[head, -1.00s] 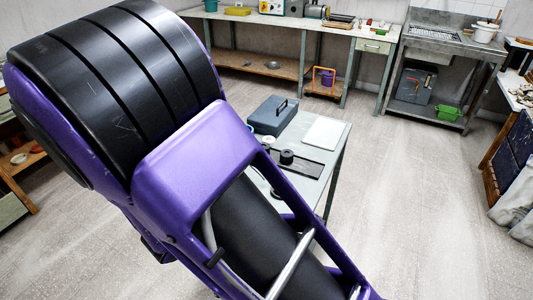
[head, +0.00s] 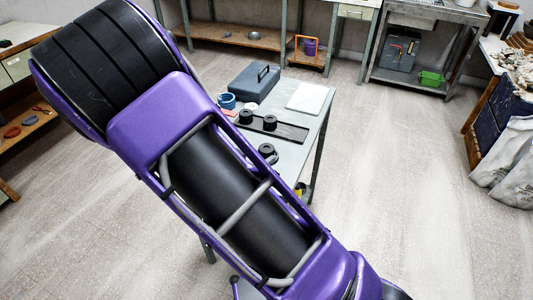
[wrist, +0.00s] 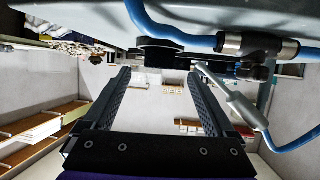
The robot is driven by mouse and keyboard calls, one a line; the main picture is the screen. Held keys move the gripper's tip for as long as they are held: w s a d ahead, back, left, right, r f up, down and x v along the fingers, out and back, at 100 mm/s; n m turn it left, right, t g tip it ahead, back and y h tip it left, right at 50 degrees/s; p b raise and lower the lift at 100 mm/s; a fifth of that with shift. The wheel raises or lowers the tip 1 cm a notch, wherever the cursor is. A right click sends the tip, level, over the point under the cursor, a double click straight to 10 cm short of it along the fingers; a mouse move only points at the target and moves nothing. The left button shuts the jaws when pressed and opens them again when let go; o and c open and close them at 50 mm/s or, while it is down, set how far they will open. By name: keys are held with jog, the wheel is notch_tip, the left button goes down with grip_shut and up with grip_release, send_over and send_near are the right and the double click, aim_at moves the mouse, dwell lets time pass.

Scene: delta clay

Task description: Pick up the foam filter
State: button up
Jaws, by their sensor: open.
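Several small black round pieces stand on the grey table: one at the left (head: 246,116), one on a dark flat strip (head: 270,123), and one nearer the front edge (head: 267,151). I cannot tell which, if any, is the foam filter. My gripper (wrist: 160,74) shows in the wrist view, with its two ridged black fingers wide apart and nothing held between them. A dark disc-like piece (wrist: 160,45) shows just beyond the fingertips, at the edge of a grey surface; I cannot tell what it is. My gripper is not clearly visible in the head view.
The table (head: 307,125) also holds a blue-grey box (head: 254,83), a white board (head: 307,97) and a blue roll (head: 227,101). In the wrist view a blue hose (wrist: 160,34) crosses above the fingers. The floor right of the table is clear.

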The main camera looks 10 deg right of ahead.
aim_at(266, 148)
jog(key=x, duration=0.2)
jog(key=b+x, duration=0.1)
jog(key=x, duration=0.1)
jog(key=shift+w+d+r, duration=0.1)
jog(key=shift+w+d, duration=0.1)
jog(key=shift+d, duration=0.1)
jog(key=shift+c, duration=0.2)
grip_shut()
